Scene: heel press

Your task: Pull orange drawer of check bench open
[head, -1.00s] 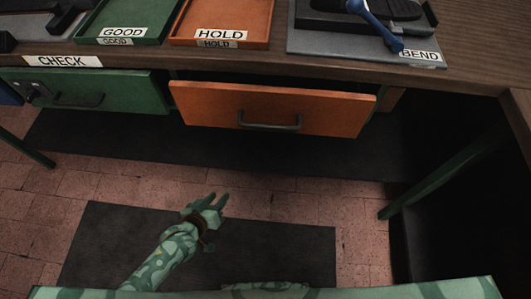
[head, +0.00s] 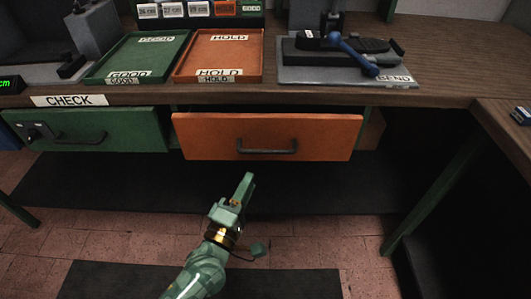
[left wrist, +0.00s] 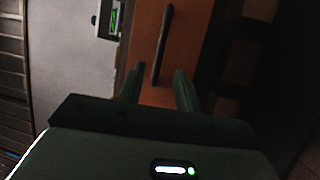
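The orange drawer (head: 230,130) is under the front edge of the check bench, right of a green drawer (head: 140,125). Its front appears to stand a little forward, with a dark gap above it. A dark bar handle (head: 267,151) runs across the lower part of the front. My left gripper (head: 247,183) is below and in front of the handle, apart from it. In the left wrist view the left gripper (left wrist: 158,78) is open and empty; the handle (left wrist: 162,45) lies ahead, roughly in line with the gap between the fingers. My right gripper is not in view.
The bench top (head: 440,60) holds a green GOOD tray (head: 105,72), an orange HOLD tray (head: 182,70) and a BEND fixture (head: 345,75) with a blue lever. A green bench leg (head: 430,200) stands at the right. The floor in front is clear.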

